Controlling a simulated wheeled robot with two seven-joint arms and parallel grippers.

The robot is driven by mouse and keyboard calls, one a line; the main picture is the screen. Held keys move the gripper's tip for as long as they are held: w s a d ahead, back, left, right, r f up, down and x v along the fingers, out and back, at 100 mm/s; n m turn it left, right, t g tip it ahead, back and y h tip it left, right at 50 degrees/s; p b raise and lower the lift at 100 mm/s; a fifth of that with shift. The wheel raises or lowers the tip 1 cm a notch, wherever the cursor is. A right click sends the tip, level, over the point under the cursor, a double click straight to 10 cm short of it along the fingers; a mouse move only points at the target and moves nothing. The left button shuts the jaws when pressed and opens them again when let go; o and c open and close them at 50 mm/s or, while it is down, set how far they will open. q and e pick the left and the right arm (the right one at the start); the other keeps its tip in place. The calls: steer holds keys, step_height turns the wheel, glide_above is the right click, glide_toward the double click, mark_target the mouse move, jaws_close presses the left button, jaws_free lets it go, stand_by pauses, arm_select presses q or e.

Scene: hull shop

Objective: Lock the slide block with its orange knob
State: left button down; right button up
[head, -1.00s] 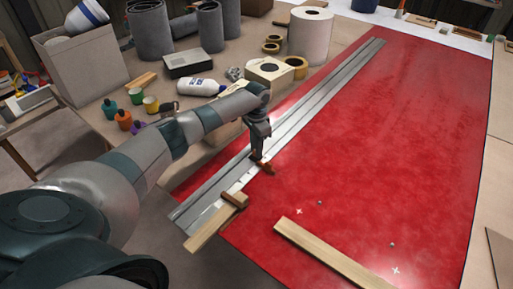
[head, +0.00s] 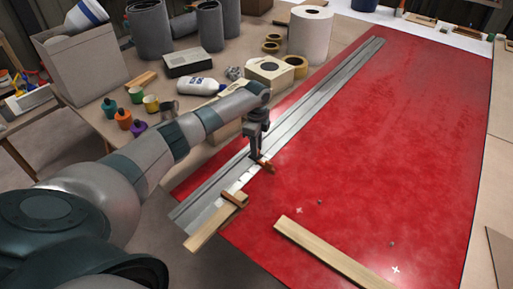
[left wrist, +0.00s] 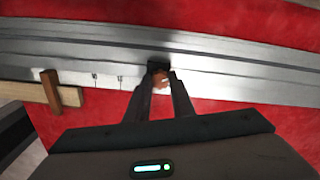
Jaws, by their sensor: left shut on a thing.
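The long grey metal rail (head: 310,100) lies diagonally on the red surface and crosses the left wrist view (left wrist: 240,68). My left gripper (head: 256,157) is at the rail's near half, pointing down. In the left wrist view its fingers (left wrist: 160,84) are closed around the small orange knob (left wrist: 161,80). A dark block (left wrist: 158,64) shows just beyond the fingertips, on the rail; I take it for the slide block, mostly hidden. In the head view an orange-brown piece (head: 264,167) sticks out beside the fingertips. My right gripper is not in view.
A wooden strip with a brown crosspiece (head: 234,199) sits at the rail's near end. Another wooden strip (head: 332,252) lies on the red surface (head: 400,150). Tape rolls (head: 271,47), a white bottle (head: 196,87) and small pots crowd the bench behind. The red surface to the right is mostly clear.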

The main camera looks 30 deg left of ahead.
arm_select(q)
steer(key=m, duration=0.5)
steer(key=shift+b, duration=0.4)
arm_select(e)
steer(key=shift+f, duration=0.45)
arm_select(q)
steer(key=shift+r, duration=0.1)
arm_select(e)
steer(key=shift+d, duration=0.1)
arm_select(q)
steer(key=c, duration=1.5)
jaws_free()
steer(key=shift+c, duration=0.2)
steer(key=shift+r, duration=0.1)
step_height(320, 180, up, 17)
steer(key=b, duration=0.3)
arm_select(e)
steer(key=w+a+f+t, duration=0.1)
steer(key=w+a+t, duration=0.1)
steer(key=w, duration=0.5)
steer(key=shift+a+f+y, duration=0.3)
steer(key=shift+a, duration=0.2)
